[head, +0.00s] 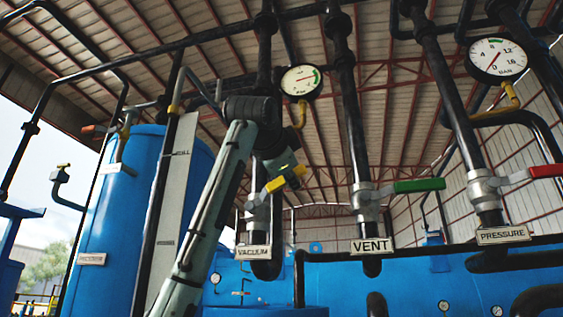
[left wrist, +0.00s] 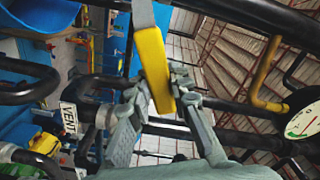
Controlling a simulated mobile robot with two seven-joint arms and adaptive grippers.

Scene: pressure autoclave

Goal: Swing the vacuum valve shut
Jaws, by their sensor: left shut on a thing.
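The vacuum valve (head: 254,202) sits on a black vertical pipe above the VACUUM label (head: 253,252). Its yellow lever handle (head: 274,185) sticks out to the right and slants a little upward in the head view. My left gripper (head: 287,177) is at the handle and hides part of the valve and pipe. In the left wrist view the yellow handle (left wrist: 152,62) runs between the two fingers of my left gripper (left wrist: 160,93), which is shut on it. My right gripper is in neither view.
To the right stand the VENT valve with a green handle (head: 419,185) and the PRESSURE valve with a red handle (head: 546,171). Round gauges (head: 301,81) (head: 497,59) hang above. A blue tank (head: 150,190) stands left, and black pipes crowd the valves.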

